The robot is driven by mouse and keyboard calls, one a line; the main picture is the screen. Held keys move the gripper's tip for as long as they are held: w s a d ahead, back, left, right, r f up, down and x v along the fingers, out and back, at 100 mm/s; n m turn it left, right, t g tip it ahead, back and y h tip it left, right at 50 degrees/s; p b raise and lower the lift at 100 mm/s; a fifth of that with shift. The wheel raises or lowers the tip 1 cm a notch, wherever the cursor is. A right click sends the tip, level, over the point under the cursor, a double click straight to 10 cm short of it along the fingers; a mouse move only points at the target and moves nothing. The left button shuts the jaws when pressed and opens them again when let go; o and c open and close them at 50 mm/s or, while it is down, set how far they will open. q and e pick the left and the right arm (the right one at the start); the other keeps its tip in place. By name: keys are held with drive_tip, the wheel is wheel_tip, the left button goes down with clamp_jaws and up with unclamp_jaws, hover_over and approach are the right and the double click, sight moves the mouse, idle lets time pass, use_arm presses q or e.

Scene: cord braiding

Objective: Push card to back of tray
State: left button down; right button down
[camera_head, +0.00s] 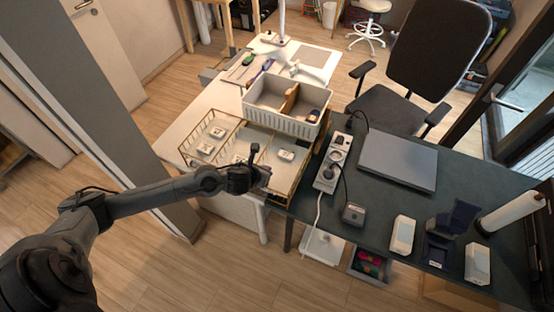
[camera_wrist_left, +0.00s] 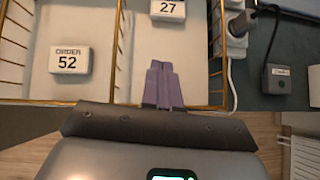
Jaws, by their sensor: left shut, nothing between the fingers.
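A white card reading 27 (camera_wrist_left: 168,9) stands in the right compartment of a gold wire tray (camera_wrist_left: 216,75); in the head view this appears to be the small white card (camera_head: 287,155). A card reading ORDER 52 (camera_wrist_left: 69,60) is in the compartment to its left. My left gripper (camera_head: 264,174) is over the tray's near end. In the left wrist view its purple fingertips (camera_wrist_left: 162,84) are together and empty, in line with card 27 and apart from it. My right gripper is not in view.
A white basket (camera_head: 288,125) with a divider stands behind the tray. A power strip (camera_head: 328,168) lies close to the tray's right. A closed laptop (camera_head: 399,161) rests on the dark desk. Bare compartment floor lies between my fingertips and card 27.

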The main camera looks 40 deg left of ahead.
sight(283, 158)
use_arm(q)
drive_tip(key=x, duration=0.7)
drive_tip(key=shift+w+f+b, duration=0.25)
drive_tip(key=shift+w+b, duration=0.05)
drive_tip(key=shift+b, duration=0.1)
drive_tip(key=w, duration=0.3)
drive_tip(key=shift+a, duration=0.3)
drive_tip(key=shift+w+a+f, duration=0.1)
drive_tip(key=shift+w, duration=0.5)
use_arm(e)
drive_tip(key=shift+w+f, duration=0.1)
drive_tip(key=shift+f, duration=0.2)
